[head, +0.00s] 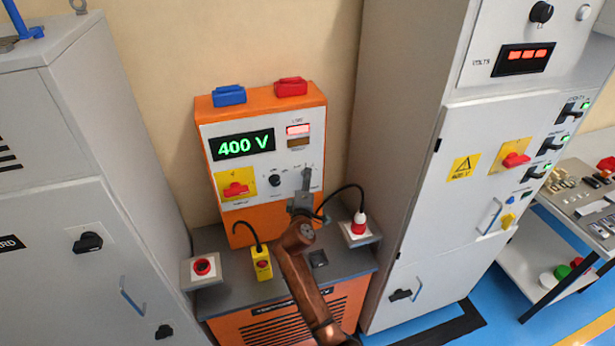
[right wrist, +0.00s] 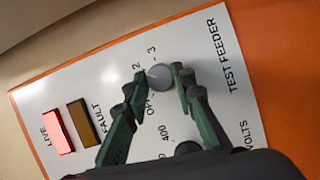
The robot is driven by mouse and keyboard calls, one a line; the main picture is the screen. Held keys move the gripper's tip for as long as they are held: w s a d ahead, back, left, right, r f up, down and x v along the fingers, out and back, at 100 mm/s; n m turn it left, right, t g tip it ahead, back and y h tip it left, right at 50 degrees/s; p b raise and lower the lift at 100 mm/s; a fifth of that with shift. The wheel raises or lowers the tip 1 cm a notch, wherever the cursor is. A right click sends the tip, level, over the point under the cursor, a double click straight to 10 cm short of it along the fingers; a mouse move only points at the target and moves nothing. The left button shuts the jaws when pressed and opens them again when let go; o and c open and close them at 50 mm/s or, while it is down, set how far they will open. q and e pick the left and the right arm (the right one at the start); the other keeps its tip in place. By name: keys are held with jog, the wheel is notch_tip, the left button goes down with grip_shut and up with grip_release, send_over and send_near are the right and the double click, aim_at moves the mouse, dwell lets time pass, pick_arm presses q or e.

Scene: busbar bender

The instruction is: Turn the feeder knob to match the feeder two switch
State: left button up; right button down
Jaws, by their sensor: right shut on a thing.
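The feeder knob (right wrist: 160,77) is a round grey knob on the white test feeder panel, with OFF, 2 and 3 printed around it. Its pointer direction is hard to tell. My right gripper (right wrist: 162,79) is shut on it, one finger on each side. In the head view my right gripper (head: 305,182) covers the knob on the orange test unit (head: 262,212). Several black switches with green lamps, such as the top one (head: 571,112), sit on the right grey cabinet (head: 425,190); their labels are too small to read. My left gripper is out of view.
The unit has a 400 V display (head: 243,144), a lit red LIVE lamp (right wrist: 58,131), a red switch on a yellow plate (head: 236,188) and a black volts knob (head: 275,180). A yellow box (head: 262,264) is left.

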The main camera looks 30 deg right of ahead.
jog(key=shift+m, duration=0.4)
jog(key=shift+p, duration=0.3)
jog(key=shift+d, duration=0.1)
jog(key=c, duration=1.6)
grip_release()
jog(key=v, duration=0.7)
jog(key=shift+s+r, duration=0.2)
jog(key=shift+s, duration=0.1)
